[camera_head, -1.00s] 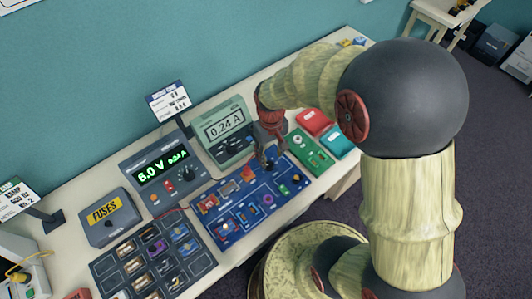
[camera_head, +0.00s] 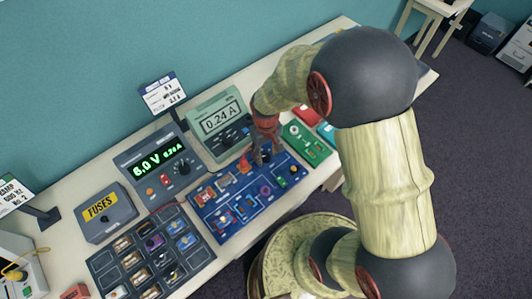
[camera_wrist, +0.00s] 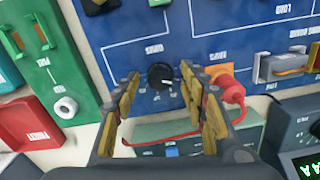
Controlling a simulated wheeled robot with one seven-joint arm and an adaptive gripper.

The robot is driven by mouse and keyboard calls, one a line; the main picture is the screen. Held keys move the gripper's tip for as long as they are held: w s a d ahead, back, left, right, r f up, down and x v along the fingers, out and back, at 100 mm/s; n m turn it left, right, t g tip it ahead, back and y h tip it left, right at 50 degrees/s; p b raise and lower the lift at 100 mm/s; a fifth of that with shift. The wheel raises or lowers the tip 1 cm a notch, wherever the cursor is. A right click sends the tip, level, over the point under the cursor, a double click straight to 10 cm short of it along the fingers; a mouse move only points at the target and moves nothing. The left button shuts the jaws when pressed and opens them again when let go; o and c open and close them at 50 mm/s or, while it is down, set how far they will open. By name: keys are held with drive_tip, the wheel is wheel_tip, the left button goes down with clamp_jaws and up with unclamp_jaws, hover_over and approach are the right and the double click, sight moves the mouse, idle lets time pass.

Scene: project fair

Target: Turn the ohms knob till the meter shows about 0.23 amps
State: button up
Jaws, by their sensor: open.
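The ohms knob (camera_wrist: 160,76) is a small round black dial with a white mark on the blue circuit board (camera_wrist: 130,30), seen upside down in the wrist view. My gripper (camera_wrist: 159,80) is open, its fingertips on either side of the knob with gaps showing. Contact with the knob is not visible. In the head view my gripper (camera_head: 262,157) is over the upper part of the blue board (camera_head: 225,228), and hides the knob there. The green-grey meter (camera_head: 220,117) stands behind the board and reads 0.24 A.
A red plug (camera_wrist: 229,87) with a red lead sits close beside the fingers. A power supply (camera_head: 153,160) reading 6.0 V stands left of the meter. A green board (camera_head: 306,143) lies to the right. A fuses box (camera_head: 100,209) and a dark component tray (camera_head: 145,252) are left.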

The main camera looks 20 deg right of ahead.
sight(266, 156)
drive_tip(key=shift+c, duration=1.1)
clamp_jaws()
drive_tip(key=shift+m+p, duration=0.4)
drive_tip(key=shift+m, duration=0.4)
drive_tip(key=shift+o, duration=1.1)
unclamp_jaws()
drive_tip(key=shift+r, duration=0.1)
wheel_tip(266, 156, up, 12)
